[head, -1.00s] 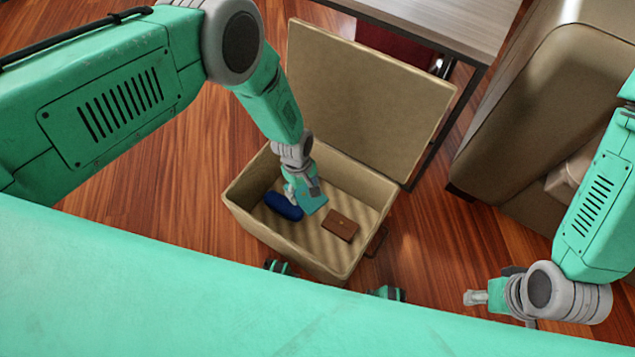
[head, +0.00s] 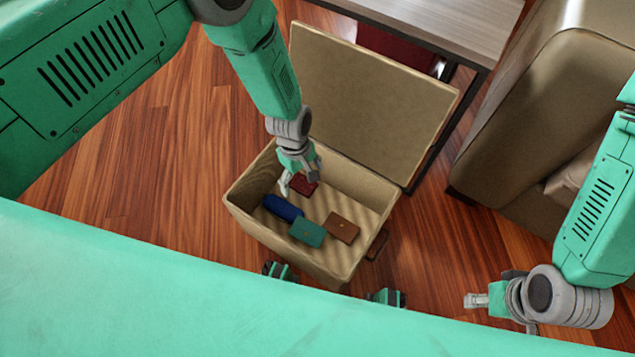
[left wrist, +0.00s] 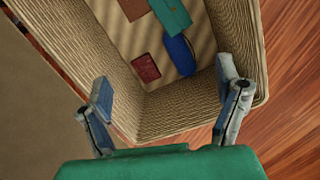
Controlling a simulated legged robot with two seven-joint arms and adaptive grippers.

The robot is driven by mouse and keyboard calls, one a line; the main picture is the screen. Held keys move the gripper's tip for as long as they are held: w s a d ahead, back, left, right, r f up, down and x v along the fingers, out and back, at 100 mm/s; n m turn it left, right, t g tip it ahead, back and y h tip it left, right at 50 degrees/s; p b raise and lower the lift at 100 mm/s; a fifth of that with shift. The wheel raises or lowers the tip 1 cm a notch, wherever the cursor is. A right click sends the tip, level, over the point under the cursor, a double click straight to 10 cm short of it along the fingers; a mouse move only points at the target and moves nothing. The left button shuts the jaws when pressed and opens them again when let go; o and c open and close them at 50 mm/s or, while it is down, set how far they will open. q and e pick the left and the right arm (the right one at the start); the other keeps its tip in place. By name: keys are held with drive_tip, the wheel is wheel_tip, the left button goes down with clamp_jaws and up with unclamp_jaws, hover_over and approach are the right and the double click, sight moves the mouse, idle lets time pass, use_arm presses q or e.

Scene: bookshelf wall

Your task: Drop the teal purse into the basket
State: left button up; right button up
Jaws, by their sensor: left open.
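The teal purse (head: 307,232) lies inside the open basket (head: 255,240), towards its near side, beside a blue item and a brown purse. It also shows in the left wrist view (left wrist: 172,15) at the top, partly cut off by the frame edge. My left gripper (head: 298,187) is open and empty over the basket's far part, apart from the purse. In the left wrist view its fingers (left wrist: 168,95) stand wide apart with nothing between them. My right gripper (head: 470,300) is low at the right, away from the basket; its jaw state is unclear.
The basket also holds a blue rounded item (head: 282,207), a brown purse (head: 342,228) and a dark red purse (head: 304,184). Its lid (head: 365,95) stands open at the back. A table (head: 440,25) is behind, and a beige sofa (head: 545,110) is at the right. Wooden floor is clear at left.

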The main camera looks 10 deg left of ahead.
use_arm(q)
wheel_tip(320, 180, up, 4)
drive_tip(key=shift+w+r, duration=0.1)
drive_tip(key=shift+r, duration=0.15)
drive_tip(key=shift+a, duration=0.1)
drive_tip(key=s+a+r+m, duration=0.2)
drive_tip(key=s+a+m, duration=0.25)
drive_tip(key=s, duration=0.35)
drive_tip(key=s+a+r+m+t+y, duration=0.1)
drive_tip(key=s+a+m, duration=0.2)
drive_tip(key=s+a, duration=0.3)
drive_tip(key=s+a+r+m, duration=0.2)
drive_tip(key=s+a+m, duration=0.15)
drive_tip(key=s, duration=0.55)
wheel_tip(320, 180, up, 14)
drive_tip(key=p, duration=1.3)
drive_tip(key=shift+m, duration=0.3)
